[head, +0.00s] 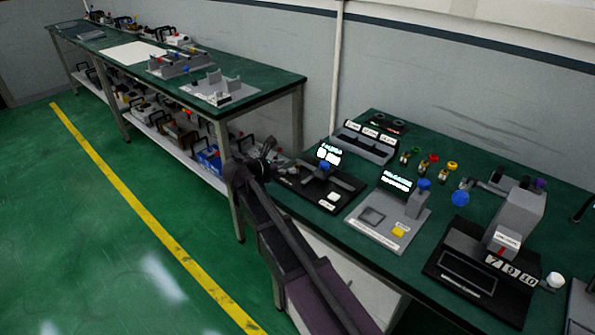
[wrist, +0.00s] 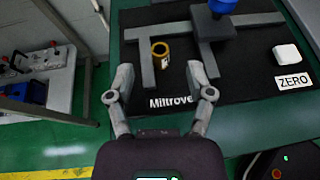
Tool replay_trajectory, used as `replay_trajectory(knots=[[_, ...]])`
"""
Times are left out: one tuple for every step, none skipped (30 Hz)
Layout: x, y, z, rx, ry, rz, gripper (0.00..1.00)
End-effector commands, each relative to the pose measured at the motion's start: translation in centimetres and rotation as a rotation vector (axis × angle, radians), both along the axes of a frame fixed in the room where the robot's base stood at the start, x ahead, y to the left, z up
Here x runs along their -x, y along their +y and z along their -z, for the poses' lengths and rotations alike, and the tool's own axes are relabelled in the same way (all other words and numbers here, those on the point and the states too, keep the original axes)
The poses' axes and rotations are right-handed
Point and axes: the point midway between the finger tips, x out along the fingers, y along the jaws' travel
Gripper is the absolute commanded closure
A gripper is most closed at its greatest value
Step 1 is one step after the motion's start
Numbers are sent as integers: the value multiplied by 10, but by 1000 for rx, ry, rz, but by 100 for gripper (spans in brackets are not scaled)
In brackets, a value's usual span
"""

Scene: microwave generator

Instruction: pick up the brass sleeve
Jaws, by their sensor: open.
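A brass sleeve (wrist: 160,51), a short yellow ring with a dark bore and a pale label on its side, stands upright on the black Miltrove plate (wrist: 240,85). It sits between a grey bar (wrist: 147,62) on its left and a grey block with a blue knob (wrist: 222,6). My gripper (wrist: 160,72) is open and empty, its two fingers apart to either side and below the sleeve in the wrist picture. In the head view my gripper (head: 264,160) is at the left end of the black fixture (head: 318,194); I cannot make out the sleeve there.
A white button (wrist: 286,53) and a ZERO label lie right of the sleeve. On the green bench, a grey device (head: 385,222), several coloured-top fittings (head: 433,160) and a grey press (head: 517,215) stand to the right. Another bench (head: 270,85) is behind left, with green floor between.

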Motion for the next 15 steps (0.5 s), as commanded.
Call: replay_trajectory(knots=[[0, 0, 0, 0, 0, 0, 32], [0, 0, 0, 0, 0, 1, 32], [0, -1, 0, 0, 0, 1, 32], [-1, -1, 1, 0, 0, 1, 32], [-2, -2, 2, 0, 0, 1, 32], [-3, -3, 3, 0, 0, 2, 32], [-4, -4, 4, 0, 0, 2, 32], [-6, -6, 6, 0, 0, 3, 32], [-8, -8, 8, 0, 0, 3, 32], [-10, -10, 9, 0, 0, 4, 32], [-12, -12, 11, 0, 0, 4, 32], [-15, -15, 14, 0, 0, 3, 32], [-18, -17, 16, 0, 0, 2, 32], [-20, -19, 17, 0, 0, 3, 32], [-23, -23, 19, 0, 0, 3, 32]])
